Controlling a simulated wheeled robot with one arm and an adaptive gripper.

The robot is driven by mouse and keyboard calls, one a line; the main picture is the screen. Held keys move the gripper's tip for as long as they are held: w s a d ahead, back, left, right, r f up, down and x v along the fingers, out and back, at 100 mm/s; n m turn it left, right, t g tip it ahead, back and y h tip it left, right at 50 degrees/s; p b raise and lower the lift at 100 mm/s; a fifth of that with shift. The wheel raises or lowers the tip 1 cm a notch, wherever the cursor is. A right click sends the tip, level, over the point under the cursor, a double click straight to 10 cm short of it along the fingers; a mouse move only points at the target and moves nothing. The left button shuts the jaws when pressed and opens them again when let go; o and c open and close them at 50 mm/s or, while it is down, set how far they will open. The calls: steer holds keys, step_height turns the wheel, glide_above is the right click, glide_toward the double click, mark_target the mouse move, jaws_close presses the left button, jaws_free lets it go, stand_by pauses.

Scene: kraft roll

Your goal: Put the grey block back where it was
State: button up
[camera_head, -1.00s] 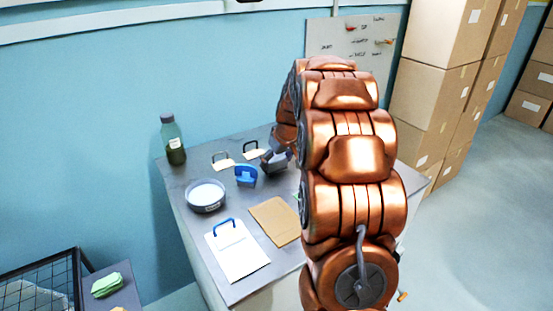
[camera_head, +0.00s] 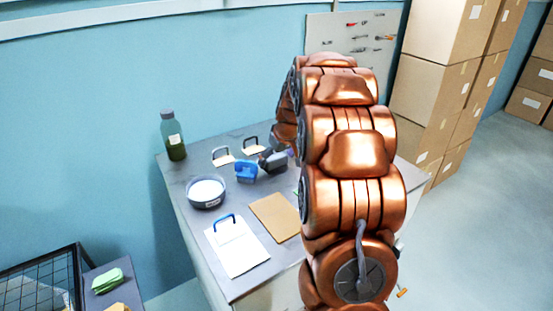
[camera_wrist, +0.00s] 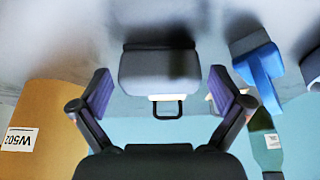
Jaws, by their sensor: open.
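The grey block (camera_wrist: 160,70) shows in the wrist view, between the two purple-padded fingers of my gripper (camera_wrist: 160,95). The fingers are spread, with a visible gap on each side of the block. The block appears to rest on the grey table (camera_head: 178,185); its contact with the top is hard to make out. In the head view the block (camera_head: 271,161) is a small dark grey shape at the back of the table, left of my arm. My arm hides most of my gripper there.
A grey round tin (camera_head: 206,194), bottle (camera_head: 173,137), white clipboard (camera_head: 237,246) and brown sheet (camera_head: 275,217) share the table. Stacked cartons (camera_head: 425,95) stand right.

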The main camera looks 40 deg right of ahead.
steer(key=b+v, duration=0.3)
steer(key=v, duration=0.9)
steer(key=shift+a+r, duration=0.1)
steer(key=shift+r, duration=0.05)
steer(key=s+a+f+g, duration=0.1)
steer(key=s+a+f, duration=0.1)
steer(key=s+a, duration=0.5)
steer(key=s+a+f+g, duration=0.2)
steer(key=s+a+f, duration=0.1)
steer(key=s+a, duration=0.5)
steer(key=s+a+f+g, duration=0.1)
steer(key=s+a+f, duration=0.2)
steer(key=s+a, duration=0.4)
steer(key=shift+s+a+n+g+y, duration=0.15)
steer(key=shift+s+a+y, duration=0.05)
steer(key=shift+a, duration=0.55)
steer(key=shift+s+a+n+g+y, duration=0.15)
steer(key=shift+s+a+y, duration=0.05)
steer(key=shift+a, duration=0.6)
steer(key=s+a+f+g, duration=0.1)
steer(key=s+f, duration=0.3)
steer(key=s, duration=0.7)
steer(key=shift+a+g+h, duration=0.3)
steer(key=shift+a, duration=0.35)
